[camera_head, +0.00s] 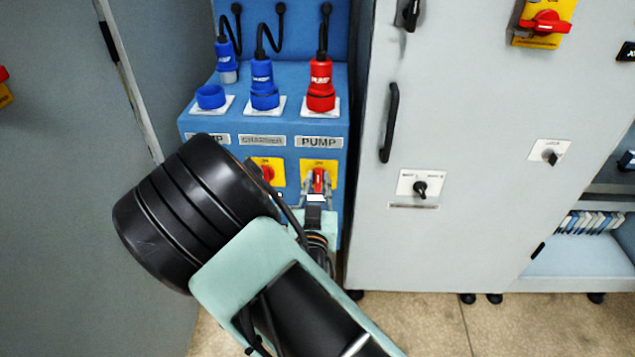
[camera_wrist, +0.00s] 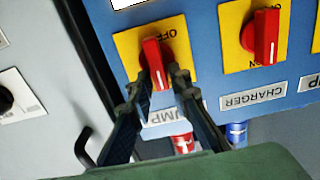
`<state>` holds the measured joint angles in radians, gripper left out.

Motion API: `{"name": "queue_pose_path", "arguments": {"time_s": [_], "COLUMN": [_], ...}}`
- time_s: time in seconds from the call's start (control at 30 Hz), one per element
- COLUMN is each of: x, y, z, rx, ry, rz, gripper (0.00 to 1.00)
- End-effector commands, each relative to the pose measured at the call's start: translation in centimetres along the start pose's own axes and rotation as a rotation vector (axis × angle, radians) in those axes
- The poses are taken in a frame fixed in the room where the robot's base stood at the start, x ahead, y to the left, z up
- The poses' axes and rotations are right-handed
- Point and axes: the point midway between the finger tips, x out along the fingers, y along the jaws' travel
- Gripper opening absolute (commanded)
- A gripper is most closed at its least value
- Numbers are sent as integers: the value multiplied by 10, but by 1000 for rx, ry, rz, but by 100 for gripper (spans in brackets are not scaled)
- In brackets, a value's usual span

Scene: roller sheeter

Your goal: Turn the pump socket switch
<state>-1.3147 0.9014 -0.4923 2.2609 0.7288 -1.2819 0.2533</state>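The pump switch is a red knob (camera_wrist: 157,62) on a yellow plate (camera_wrist: 124,46), below the PUMP label (camera_head: 318,142) on the blue panel in the head view. The wrist view shows the panel upside down. The knob stands about upright, its long side in line with the ON and OFF marks. My gripper (camera_wrist: 161,80) has one finger on each side of the knob, fingertips very close to it. I cannot tell whether they press on it. In the head view my gripper (camera_head: 318,186) is at the knob too, and my arm hides part of the panel.
A CHARGER switch (camera_wrist: 261,36) sits beside the pump switch. Red (camera_head: 321,85) and blue (camera_head: 263,85) plugs stand in sockets above. A grey cabinet (camera_head: 450,130) with a black handle (camera_head: 390,122) stands to the right. Bare floor (camera_head: 430,325) shows below.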

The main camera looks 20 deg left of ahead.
Motion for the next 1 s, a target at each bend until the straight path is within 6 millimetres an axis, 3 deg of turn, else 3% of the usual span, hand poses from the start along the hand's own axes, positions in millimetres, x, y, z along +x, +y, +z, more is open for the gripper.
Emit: {"name": "queue_pose_path", "arguments": {"time_s": [0.13,0.57,1.0], "x": [0,0,0], "y": [0,-1,-7], "z": [0,0,0], "rx": [0,-51,-384], "ry": [0,0,0], "rz": [0,0,-1], "gripper": [0,0,0]}}
